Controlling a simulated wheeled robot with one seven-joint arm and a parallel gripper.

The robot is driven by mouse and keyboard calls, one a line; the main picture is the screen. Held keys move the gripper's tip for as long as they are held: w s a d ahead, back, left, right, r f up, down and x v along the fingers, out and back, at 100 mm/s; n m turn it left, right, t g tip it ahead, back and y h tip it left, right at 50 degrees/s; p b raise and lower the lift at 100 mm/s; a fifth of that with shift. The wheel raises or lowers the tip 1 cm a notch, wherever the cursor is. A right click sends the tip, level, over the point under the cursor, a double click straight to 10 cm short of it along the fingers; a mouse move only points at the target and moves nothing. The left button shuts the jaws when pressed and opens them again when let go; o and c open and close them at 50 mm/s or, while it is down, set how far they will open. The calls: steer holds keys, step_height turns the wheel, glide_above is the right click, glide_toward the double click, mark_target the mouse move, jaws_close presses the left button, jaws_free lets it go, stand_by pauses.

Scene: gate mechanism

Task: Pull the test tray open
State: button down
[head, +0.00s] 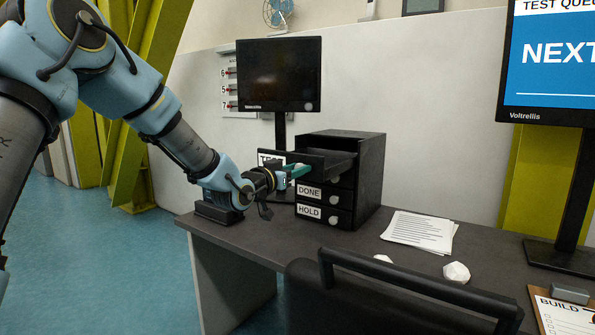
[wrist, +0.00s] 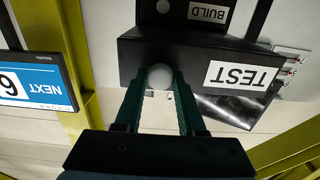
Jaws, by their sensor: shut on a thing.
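The test tray (head: 308,159) is the top drawer of a black drawer unit (head: 370,170) on the desk. In the head view it stands out from the unit, with part of its inside visible. The wrist view is upside down and shows the tray's dark front (wrist: 192,58) with a white TEST label (wrist: 243,76). My gripper (head: 297,171) is at the tray front. In the wrist view its green fingers (wrist: 160,80) are shut on the tray's round pale knob (wrist: 160,76). My gripper partly hides the TEST label in the head view.
Drawers labelled DONE (head: 309,193) and HOLD (head: 309,212) sit below; a BUILD label (wrist: 208,12) shows in the wrist view. Papers (head: 420,231), crumpled paper (head: 456,272) and a monitor (head: 279,75) are on the desk. A black chair (head: 400,300) stands in front.

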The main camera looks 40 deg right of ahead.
steer(key=c, duration=0.5)
jaws_free()
steer(key=b+v, duration=0.1)
steer(key=v, duration=0.9)
steer(key=shift+a+b, duration=0.35)
steer(key=shift+a, duration=0.05)
steer(key=w+a+f+n+t+y+p, duration=0.1)
steer(key=w+a+f+n+y+p, duration=0.2)
steer(key=a, duration=0.7)
steer(key=w+a+f+n+t+y+p, duration=0.1)
steer(key=w+a+n+y+p, duration=0.15)
steer(key=a+y, duration=0.45)
steer(key=w+a+f+n+t+y+p, duration=0.15)
steer(key=w+a, duration=0.25)
steer(key=a, duration=0.8)
steer(key=s+a+n+g+y+p, duration=0.1)
steer(key=s+a+n+g+y, duration=0.1)
steer(key=s+a, duration=0.2)
steer(key=s+a+n+g+y+p, duration=0.1)
steer(key=s+a, duration=0.3)
steer(key=a, duration=0.4)
steer(key=s+a+n+g+y+p, duration=0.2)
steer(key=s+a+n+g, duration=0.1)
steer(key=s+a, duration=0.2)
steer(key=shift+a+f+n+g+y, duration=0.15)
steer(key=shift+a+n+y, duration=0.05)
steer(key=shift+a, duration=0.35)
steer(key=shift+a+f+n+g+y, duration=0.1)
steer(key=shift+a+n+y, duration=0.1)
steer(key=shift+a, duration=0.3)
